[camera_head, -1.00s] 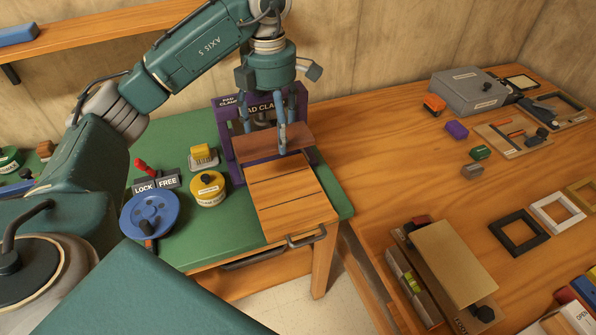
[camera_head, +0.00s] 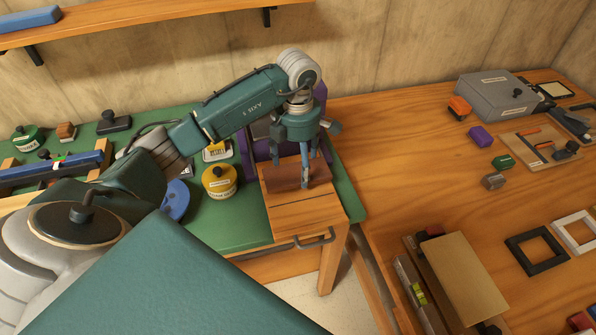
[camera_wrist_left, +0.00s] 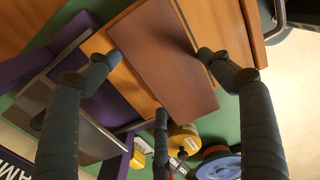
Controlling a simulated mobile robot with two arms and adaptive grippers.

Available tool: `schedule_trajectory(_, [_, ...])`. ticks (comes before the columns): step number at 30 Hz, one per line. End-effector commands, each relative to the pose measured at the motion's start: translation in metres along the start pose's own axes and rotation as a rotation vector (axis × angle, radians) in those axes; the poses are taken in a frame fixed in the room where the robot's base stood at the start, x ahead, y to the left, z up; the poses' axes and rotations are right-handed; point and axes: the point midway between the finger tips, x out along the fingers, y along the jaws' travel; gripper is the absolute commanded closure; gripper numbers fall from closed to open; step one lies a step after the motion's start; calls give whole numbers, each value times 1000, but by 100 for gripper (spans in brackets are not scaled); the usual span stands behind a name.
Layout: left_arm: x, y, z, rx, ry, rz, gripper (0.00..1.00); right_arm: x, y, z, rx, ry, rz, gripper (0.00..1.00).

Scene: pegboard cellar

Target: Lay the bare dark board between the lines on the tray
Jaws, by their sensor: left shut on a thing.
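The bare dark board (camera_head: 284,178) is a flat reddish-brown plate. My left gripper (camera_head: 302,172) is above it, its fingers around it and shut on it. The tray (camera_head: 312,214) is lighter wood with a handle at its front edge. One dark line shows on the tray in front of the board; the board hides others. In the left wrist view, the board (camera_wrist_left: 165,65) lies between the fingers, with tray wood (camera_wrist_left: 218,22) on both sides. My right gripper is out of view.
A purple clamp frame (camera_head: 321,97) stands behind the tray. A yellow round tin (camera_head: 219,183) and a blue wheel (camera_head: 176,200) are to the left on the green bench. A tan panel (camera_head: 455,276) and a black frame (camera_head: 537,251) lie on the wooden table at right.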

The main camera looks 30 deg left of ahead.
Motion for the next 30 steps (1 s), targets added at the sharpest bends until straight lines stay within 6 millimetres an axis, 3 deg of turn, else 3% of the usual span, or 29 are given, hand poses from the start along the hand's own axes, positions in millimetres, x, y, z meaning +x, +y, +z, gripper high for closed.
schedule_trajectory(4, [13,-1,-1,0,2,-3,49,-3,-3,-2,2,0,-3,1])
schedule_trajectory(10, [41,-1,0,0,0,-2,49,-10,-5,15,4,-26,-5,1])
schedule_trajectory(20, [46,0,0,1,0,0,49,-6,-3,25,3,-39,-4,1])
schedule_trajectory(21, [47,0,0,1,0,0,18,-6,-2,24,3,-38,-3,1])
schedule_trajectory(24, [46,0,0,1,0,0,1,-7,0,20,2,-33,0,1])
schedule_trajectory(30, [46,0,0,1,0,0,1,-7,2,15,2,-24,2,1])
